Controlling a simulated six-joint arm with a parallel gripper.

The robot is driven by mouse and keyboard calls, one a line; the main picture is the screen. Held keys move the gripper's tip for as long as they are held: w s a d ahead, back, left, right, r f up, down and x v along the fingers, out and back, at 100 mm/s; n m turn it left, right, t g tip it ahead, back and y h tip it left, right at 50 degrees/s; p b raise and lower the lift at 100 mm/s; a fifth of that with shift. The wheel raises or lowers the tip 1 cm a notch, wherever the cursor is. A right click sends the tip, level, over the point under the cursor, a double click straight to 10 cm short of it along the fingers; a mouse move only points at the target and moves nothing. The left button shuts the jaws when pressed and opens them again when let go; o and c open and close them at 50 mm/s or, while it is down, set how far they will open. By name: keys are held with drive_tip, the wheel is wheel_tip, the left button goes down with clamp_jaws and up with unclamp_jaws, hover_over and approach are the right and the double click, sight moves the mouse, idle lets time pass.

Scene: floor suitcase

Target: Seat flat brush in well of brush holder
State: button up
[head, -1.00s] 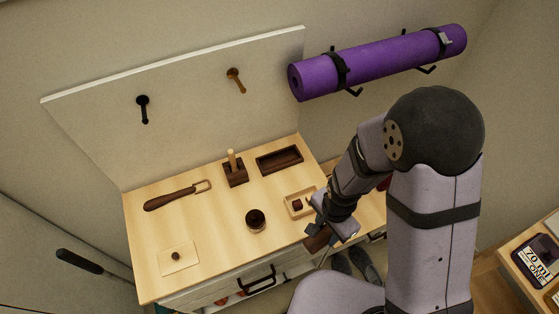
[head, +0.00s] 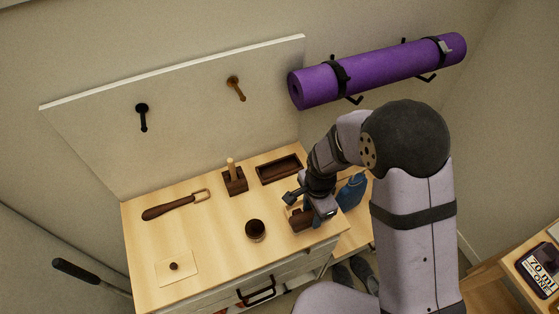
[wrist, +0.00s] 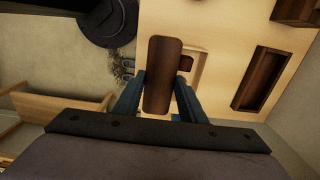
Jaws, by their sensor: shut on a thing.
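My gripper (head: 310,211) is shut on a dark brown wooden slab, which I take to be the flat brush (head: 300,221), and holds it over the front right part of the worktop. In the wrist view the brush (wrist: 162,75) stands out lengthwise between the two blue fingers; no bristles can be made out. A dark rectangular tray with a long recess, which looks like the brush holder (head: 279,169), lies at the back right of the worktop. The holder (wrist: 260,80) shows right of the brush in the wrist view, apart from it. Its well looks empty.
A dark block with a light peg (head: 234,180) stands left of the holder. A round dark cup (head: 255,230), a looped tool (head: 177,205) and a pale card with a knob (head: 177,267) share the worktop (head: 210,235). A small light tray is partly hidden by my gripper.

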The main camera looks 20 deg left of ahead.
drive_tip(key=w+a+b, duration=0.3)
drive_tip(key=w+a, duration=1.3)
drive_tip(key=shift+b, duration=0.4)
drive_tip(key=shift+w+a, duration=0.15)
drive_tip(key=shift+w, duration=0.05)
drive_tip(key=shift+f+b, duration=0.75)
drive_tip(key=shift+f, duration=1)
drive_tip(key=shift+f, duration=0.1)
drive_tip(key=o, duration=1.2)
drive_tip(key=shift+o, duration=0.2)
wheel_tip(320, 180, up, 8)
drive_tip(key=b, duration=0.1)
drive_tip(key=shift+f, duration=0.15)
